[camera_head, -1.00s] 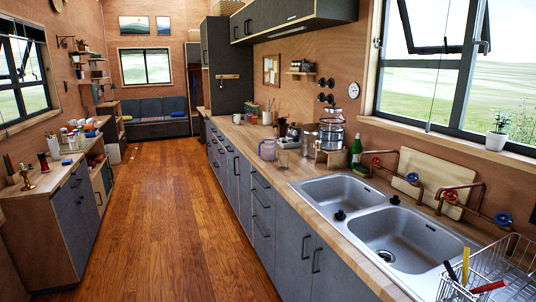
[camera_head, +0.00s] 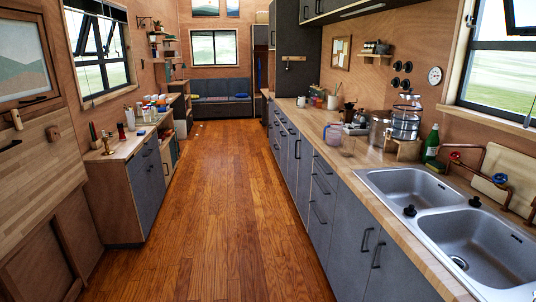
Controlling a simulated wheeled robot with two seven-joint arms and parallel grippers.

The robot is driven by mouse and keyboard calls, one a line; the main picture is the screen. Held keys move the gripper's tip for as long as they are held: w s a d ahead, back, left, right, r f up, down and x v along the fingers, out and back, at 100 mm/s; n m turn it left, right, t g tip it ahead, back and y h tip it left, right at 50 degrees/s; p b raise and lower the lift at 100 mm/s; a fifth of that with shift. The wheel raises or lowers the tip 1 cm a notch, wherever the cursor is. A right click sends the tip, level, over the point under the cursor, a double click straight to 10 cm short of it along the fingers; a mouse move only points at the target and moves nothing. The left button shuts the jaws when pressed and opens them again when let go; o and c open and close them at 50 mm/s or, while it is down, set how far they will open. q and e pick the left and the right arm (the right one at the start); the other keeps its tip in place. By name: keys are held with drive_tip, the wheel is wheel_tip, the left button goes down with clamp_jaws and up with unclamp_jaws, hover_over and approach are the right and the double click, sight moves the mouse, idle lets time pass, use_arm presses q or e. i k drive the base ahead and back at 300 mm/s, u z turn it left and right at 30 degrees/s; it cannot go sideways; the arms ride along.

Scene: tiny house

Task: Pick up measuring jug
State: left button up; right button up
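A see-through jug with a handle and a pinkish-purple tint (camera_head: 333,135), likely the measuring jug, stands upright on the wooden counter (camera_head: 330,165) on the right, near its front edge. A small clear glass (camera_head: 347,147) stands just in front of it and to its right. The jug is small in the picture, so any markings on it cannot be read. Neither of my grippers shows in the head view.
Right of the jug are a coffee pot (camera_head: 349,113), a steel pot (camera_head: 379,128) and a glass dispenser on a stand (camera_head: 405,123). A green bottle (camera_head: 431,143) and double sink (camera_head: 410,188) are nearer. The wooden floor (camera_head: 215,215) is clear between both counters.

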sight(334, 128)
drive_tip(key=i, duration=3.65)
